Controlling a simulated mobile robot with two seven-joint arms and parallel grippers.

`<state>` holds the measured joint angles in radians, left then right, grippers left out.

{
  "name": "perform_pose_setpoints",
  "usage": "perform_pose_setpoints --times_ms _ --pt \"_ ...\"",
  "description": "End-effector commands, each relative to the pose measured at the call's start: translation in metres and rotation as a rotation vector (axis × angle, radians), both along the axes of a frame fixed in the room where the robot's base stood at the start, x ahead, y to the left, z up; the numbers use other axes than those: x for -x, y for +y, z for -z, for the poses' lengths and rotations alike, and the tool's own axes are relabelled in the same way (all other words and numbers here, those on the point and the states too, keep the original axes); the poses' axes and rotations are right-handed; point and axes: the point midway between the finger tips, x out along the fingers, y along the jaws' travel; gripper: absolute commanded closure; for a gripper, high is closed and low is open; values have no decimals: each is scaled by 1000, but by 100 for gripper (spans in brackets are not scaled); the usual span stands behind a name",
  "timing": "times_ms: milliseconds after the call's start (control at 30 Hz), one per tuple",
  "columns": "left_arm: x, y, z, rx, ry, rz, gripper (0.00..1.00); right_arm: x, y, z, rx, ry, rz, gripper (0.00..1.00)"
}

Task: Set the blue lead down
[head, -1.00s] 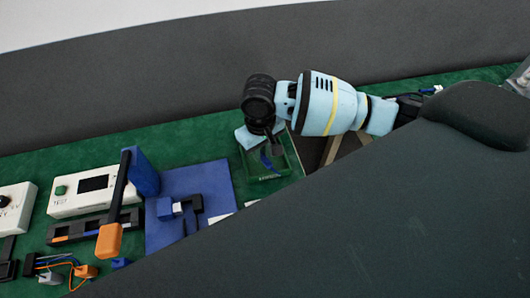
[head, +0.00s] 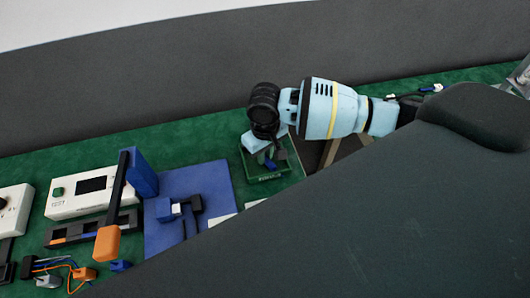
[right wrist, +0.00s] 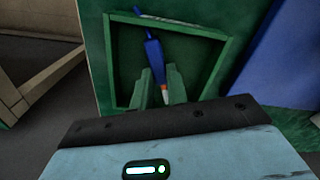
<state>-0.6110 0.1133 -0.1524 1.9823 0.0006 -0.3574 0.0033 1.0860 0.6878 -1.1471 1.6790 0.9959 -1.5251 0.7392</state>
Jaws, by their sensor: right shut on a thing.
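My right gripper (head: 275,152) reaches into a small green tray (head: 271,177) at the middle of the head view. In the right wrist view its two fingers (right wrist: 160,88) are shut on the blue lead (right wrist: 154,55), near its orange and white end. The lead lies within the outline of the tray, which also shows there (right wrist: 184,28). Its blue end points to the tray's far wall. In the head view only a bit of blue shows by the fingers. I cannot tell whether the lead touches the tray floor. My left gripper is not in view.
Left of the tray lies a blue mat (head: 215,178) with a dark fixture (head: 183,208). Further left are a white test box (head: 62,207), an orange-handled lever (head: 107,243) beside a blue block (head: 142,174), and small connectors with wires. Green table is bare behind the mat.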

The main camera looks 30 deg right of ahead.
Motion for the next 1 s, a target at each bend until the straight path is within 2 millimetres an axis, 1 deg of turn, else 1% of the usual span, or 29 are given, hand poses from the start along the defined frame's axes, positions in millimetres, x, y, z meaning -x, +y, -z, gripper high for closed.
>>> perform_pose_setpoints --times_ms 67,100,233,533,633,767,1000 --pt "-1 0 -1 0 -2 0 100 0 0 2 0 1 1 100" --pt "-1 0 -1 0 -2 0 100 0 0 2 0 0 1 81" --pt "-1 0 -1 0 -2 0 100 0 0 2 0 1 0 64" --pt "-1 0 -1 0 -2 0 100 0 0 1 0 0 0 63" --pt "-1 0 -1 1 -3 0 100 0 0 -5 0 -1 -1 63" --pt "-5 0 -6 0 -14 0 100 -1 0 -24 -1 -5 0 63" --pt "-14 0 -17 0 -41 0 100 -1 1 -74 -2 -7 0 63"
